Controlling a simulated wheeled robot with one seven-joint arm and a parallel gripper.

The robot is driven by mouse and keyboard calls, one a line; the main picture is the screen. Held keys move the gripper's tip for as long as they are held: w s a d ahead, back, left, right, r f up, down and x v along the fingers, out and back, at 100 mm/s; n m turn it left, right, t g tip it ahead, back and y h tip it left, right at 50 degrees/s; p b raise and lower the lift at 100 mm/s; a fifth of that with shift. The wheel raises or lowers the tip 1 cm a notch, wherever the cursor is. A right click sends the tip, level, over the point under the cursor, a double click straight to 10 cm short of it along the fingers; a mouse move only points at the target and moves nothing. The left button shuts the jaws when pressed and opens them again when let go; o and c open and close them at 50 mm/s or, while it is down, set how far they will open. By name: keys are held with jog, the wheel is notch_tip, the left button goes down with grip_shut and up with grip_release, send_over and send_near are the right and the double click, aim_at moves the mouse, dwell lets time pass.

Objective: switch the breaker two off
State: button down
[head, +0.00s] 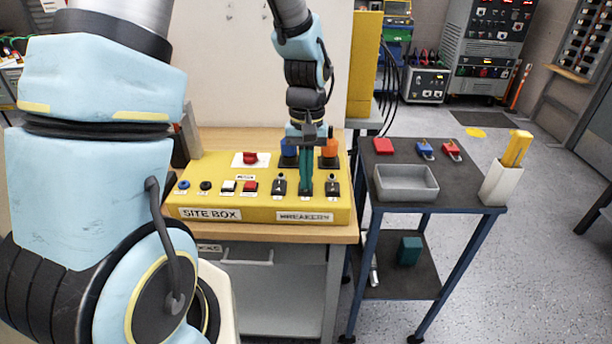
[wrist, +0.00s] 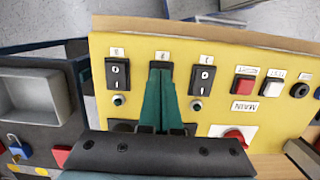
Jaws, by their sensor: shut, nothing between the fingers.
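The yellow site box (head: 225,200) sits on a wooden bench, with a row of black rocker breakers above its "BREAKERS" label. The left breaker (head: 280,187) and right breaker (head: 333,187) show clear in the head view. My gripper (head: 305,191) points down at the middle breaker between them and hides most of it. In the wrist view my gripper's teal fingers (wrist: 160,80) are together and empty, over the middle breaker (wrist: 160,65); only its edge shows. I cannot tell whether they touch it or which way its rocker sits.
A red rotary main switch (head: 250,158) and several buttons fill the box's left part. Blue (head: 289,152) and orange (head: 329,150) parts stand behind the breakers. A dark cart (head: 455,189) at right carries a grey tray (head: 406,184), padlocks and a white holder (head: 501,184).

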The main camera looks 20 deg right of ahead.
jog(key=shift+w+d, duration=0.2)
jog(key=shift+w, duration=0.45)
jog(key=r+p, duration=0.4)
jog(key=shift+w+d+r, duration=0.1)
jog(key=shift+w+r, duration=0.2)
jog(key=shift+r, duration=0.1)
notch_tip(320, 180, up, 9)
jog(key=w+b, duration=0.1)
jog(key=b, duration=0.2)
jog(key=shift+d, duration=0.15)
